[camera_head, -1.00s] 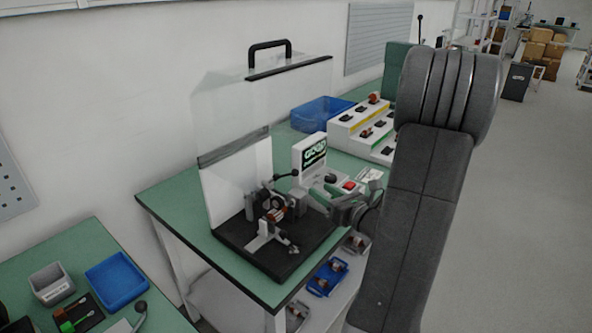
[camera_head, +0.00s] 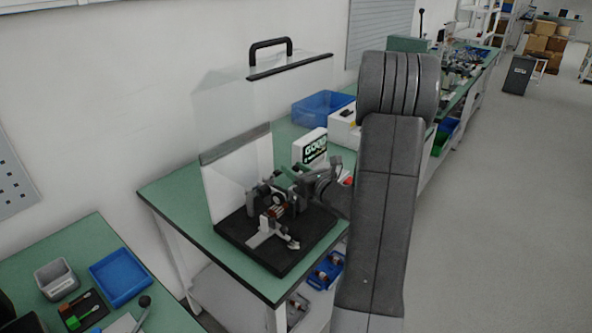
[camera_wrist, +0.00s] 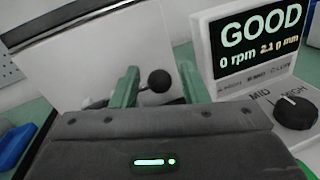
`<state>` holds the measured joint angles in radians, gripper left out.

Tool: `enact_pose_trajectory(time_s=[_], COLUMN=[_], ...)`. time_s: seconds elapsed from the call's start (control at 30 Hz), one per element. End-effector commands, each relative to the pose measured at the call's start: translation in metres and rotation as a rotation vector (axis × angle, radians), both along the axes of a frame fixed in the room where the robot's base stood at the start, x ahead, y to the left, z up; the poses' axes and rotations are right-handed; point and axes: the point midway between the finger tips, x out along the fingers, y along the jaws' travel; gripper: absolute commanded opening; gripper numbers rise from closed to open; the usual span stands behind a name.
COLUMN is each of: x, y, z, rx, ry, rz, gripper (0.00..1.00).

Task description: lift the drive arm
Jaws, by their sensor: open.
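The stator test stand has a black base (camera_head: 285,262) on a green bench, with a small rotor-like part and a white bracket (camera_head: 263,233) on it. In the wrist view, a dark ball knob on a short rod (camera_wrist: 159,81), which appears to be the drive arm's end, shows between my two green fingers. My gripper (camera_wrist: 158,84) is open around or just behind the knob; contact cannot be told. In the head view my gripper (camera_head: 292,180) is over the right back part of the stand and hides much of the mechanism.
A display box (camera_wrist: 248,55) reading GOOD, 0 rpm, stands close on the right, with a dial (camera_wrist: 296,112). A clear guard with a black handle (camera_head: 270,52) is raised above the stand. A white panel (camera_head: 238,175) stands behind. Blue bin (camera_head: 322,107) sits farther back.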

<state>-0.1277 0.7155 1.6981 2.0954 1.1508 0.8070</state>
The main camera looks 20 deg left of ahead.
Motion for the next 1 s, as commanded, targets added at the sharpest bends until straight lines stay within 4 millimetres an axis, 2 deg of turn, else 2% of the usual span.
enact_pose_trajectory(time_s=[0.03,0.23,0.67,0.8,1.0], x=[0.0,0.0,0.0,0.002,0.005], y=[0.0,0.0,0.003,0.007,0.016], z=[0.0,0.0,0.009,0.016,0.022], rx=[0.0,0.0,-0.054,-0.131,-0.129], ry=[0.0,0.0,0.018,0.041,0.042], rz=[0.0,0.0,0.001,0.002,0.001], gripper=[0.39,0.0,0.0,0.0,0.0])
